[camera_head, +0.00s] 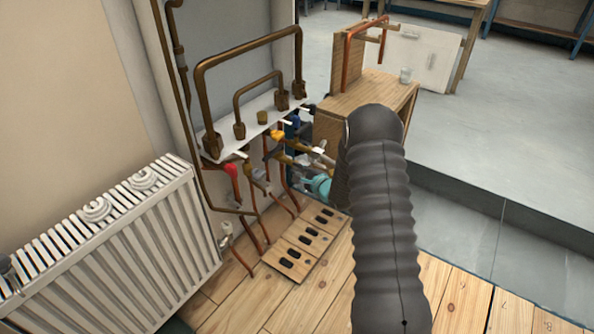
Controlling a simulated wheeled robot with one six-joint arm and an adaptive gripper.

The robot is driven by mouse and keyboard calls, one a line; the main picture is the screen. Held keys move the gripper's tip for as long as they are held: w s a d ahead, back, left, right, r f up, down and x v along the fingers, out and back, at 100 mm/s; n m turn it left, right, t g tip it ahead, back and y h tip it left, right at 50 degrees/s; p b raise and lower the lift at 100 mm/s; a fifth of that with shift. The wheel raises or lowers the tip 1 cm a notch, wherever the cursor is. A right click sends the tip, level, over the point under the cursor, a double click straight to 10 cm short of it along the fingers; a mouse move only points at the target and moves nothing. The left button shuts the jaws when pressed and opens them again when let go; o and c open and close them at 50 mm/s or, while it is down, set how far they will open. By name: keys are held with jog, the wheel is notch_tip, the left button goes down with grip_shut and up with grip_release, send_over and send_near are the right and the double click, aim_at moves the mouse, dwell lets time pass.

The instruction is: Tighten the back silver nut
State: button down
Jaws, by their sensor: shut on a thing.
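My dark ribbed arm (385,215) rises through the middle right of the view and covers much of what lies behind it. A dark edge just left of it (341,185) may be part of my wrist or gripper. The fingertips are hidden, so what is between them does not show. Left of this edge is a cluster of pipes and valves, with a pale silvery fitting (319,149) beside it. I cannot tell whether this fitting is the back silver nut; no nut shows clearly.
A white shelf (262,122) carries brown pipe loops. Below are a red valve handle (232,171), a yellow one (277,135) and a teal part (320,186). A radiator (120,250) stands left, a wooden bench (352,97) behind. The floor at right is clear.

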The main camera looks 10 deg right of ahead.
jog(key=shift+d+r, duration=0.1)
jog(key=shift+r, duration=0.05)
jog(key=shift+w, duration=0.1)
dwell(0.4)
jog(key=c, duration=1.1)
grip_release()
jog(key=shift+c, duration=0.2)
jog(key=v, duration=1.2)
jog(key=shift+r, duration=0.1)
